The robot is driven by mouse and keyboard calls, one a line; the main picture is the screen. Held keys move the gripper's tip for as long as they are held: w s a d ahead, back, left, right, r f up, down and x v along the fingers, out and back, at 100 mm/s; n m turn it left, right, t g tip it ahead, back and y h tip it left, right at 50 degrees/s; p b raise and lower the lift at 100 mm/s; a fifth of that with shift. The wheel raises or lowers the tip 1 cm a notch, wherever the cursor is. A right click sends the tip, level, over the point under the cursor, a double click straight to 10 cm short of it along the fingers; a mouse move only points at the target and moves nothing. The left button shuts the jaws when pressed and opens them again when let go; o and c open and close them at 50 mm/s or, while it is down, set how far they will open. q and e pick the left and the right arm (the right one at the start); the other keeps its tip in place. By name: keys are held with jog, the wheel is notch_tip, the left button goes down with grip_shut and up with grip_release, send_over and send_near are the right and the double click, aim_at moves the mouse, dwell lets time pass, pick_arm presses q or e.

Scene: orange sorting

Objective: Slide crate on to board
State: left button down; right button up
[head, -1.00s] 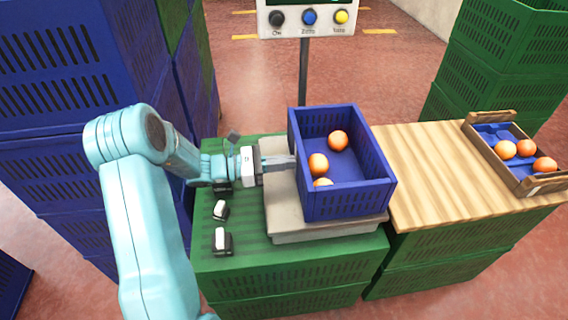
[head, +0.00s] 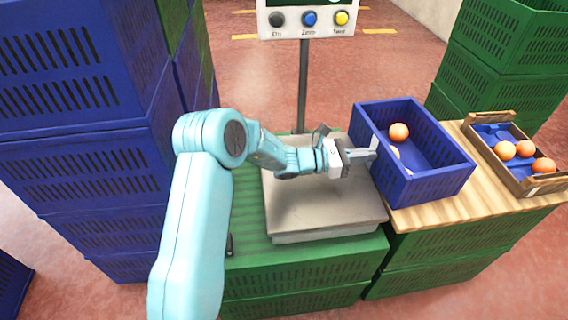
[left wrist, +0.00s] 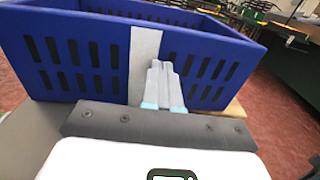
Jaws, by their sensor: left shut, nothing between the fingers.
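The blue crate (head: 428,185) holds oranges (head: 399,132). It stands mostly on the wooden board (head: 405,218), at the board's left part, with its left side by the scale's right edge. My left gripper (head: 374,149) is shut and empty, with its fingertips at the crate's left wall. In the left wrist view the shut fingers (left wrist: 163,75) point at the crate wall (left wrist: 75,55), in front of a pale vertical strip. I cannot tell whether they touch it. My right gripper is not in view.
The scale's plate (head: 310,205) is bare, on green crates. A small tray of oranges (head: 527,180) sits at the board's right, close to the blue crate. The scale's display post (head: 303,85) rises behind. Blue crates (head: 80,130) are stacked at left.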

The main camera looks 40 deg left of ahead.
aim_at(382, 153)
pick_arm(q)
jog(key=x, duration=0.5)
jog(key=shift+a, duration=0.1)
jog(key=shift+s, duration=0.1)
